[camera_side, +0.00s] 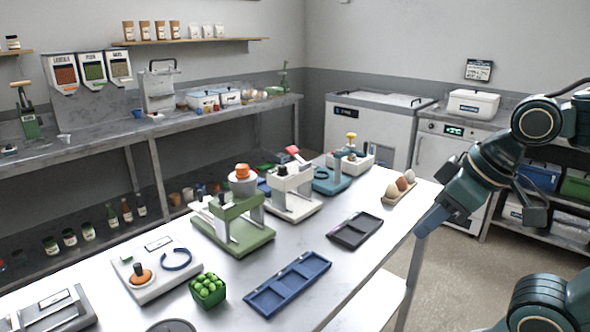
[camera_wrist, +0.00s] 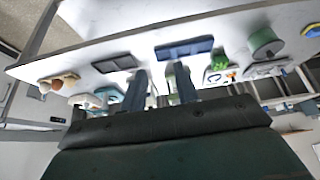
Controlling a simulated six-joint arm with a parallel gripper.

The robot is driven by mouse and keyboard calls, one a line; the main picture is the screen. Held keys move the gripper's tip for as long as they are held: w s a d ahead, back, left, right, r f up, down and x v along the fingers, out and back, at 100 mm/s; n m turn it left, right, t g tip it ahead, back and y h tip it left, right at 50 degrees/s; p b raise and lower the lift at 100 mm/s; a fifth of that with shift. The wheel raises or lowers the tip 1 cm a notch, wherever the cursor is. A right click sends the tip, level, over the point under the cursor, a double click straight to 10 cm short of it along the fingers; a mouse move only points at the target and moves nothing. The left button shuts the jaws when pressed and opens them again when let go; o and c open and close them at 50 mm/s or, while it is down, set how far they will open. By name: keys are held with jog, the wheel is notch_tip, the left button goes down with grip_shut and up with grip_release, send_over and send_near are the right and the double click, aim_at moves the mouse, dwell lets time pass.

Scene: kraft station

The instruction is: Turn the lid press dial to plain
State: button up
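Several small press-like devices stand on the white table; I cannot tell for sure which is the lid press, and no dial marking is readable. A green press (camera_side: 233,232) has an orange-topped part. A white unit (camera_side: 157,284) at the front left carries an orange knob (camera_side: 141,276) and a blue arc. My gripper (camera_side: 430,220) is beyond the table's right edge, apart from all devices. In the wrist view, its two fingers (camera_wrist: 160,72) are apart with nothing visible between them.
On the table are a blue tray (camera_side: 288,284), a dark tray (camera_side: 355,231), a green basket (camera_side: 208,291) of green balls, an egg holder (camera_side: 399,190) and a teal device (camera_side: 331,180). The table's right strip is mostly clear. A back counter (camera_side: 100,140) holds dispensers.

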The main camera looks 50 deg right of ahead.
jog(key=w+a+f+n+t+y, duration=0.1)
jog(key=w+a+n+y, duration=0.15)
jog(key=w, duration=0.45)
jog(key=w+a+f+n+y, duration=0.1)
jog(key=w+n, duration=0.2)
jog(key=w, duration=0.4)
jog(key=m+t, duration=0.3)
jog(key=t, duration=0.8)
send_near(286, 169)
jog(key=s+d, duration=0.1)
jog(key=s, duration=0.1)
jog(key=shift+s+y, duration=0.15)
jog(key=shift+y, duration=0.1)
jog(key=shift+x, duration=6.9)
jog(key=shift+f, duration=0.1)
grip_shut()
